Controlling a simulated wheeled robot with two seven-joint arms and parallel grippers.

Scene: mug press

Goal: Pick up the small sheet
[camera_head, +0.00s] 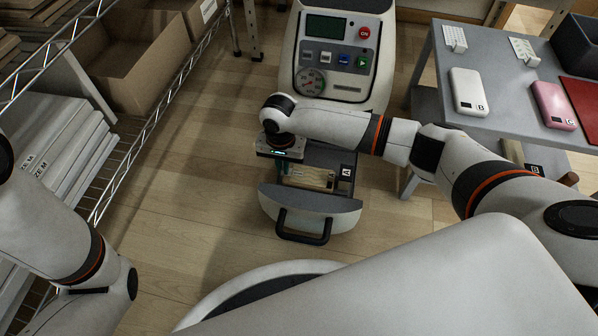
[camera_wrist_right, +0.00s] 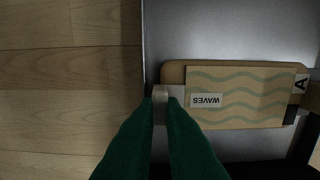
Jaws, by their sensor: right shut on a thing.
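The small sheet (camera_wrist_right: 240,96), tan with green wavy lines and a "WAVES" label, lies on a tan board in the wrist view. In the head view, it shows partly (camera_head: 308,177) in the pulled-out drawer (camera_head: 335,215) of the press, beside a label A. My right gripper (camera_head: 282,172) reaches down at the drawer's left side. In the wrist view its dark green fingers (camera_wrist_right: 161,98) are shut on a pale tab at the sheet's left edge; the exact contact is partly hidden by the fingers. My left arm shows at the left, but its gripper is out of the picture.
The press (camera_head: 340,45) stands behind the drawer, with a screen, buttons and a dial. A grey table (camera_head: 510,85) at the right holds a white box B (camera_head: 467,88) and a pink box C (camera_head: 553,103). A wire shelf (camera_head: 140,140) stands at the left. Wooden floor lies between.

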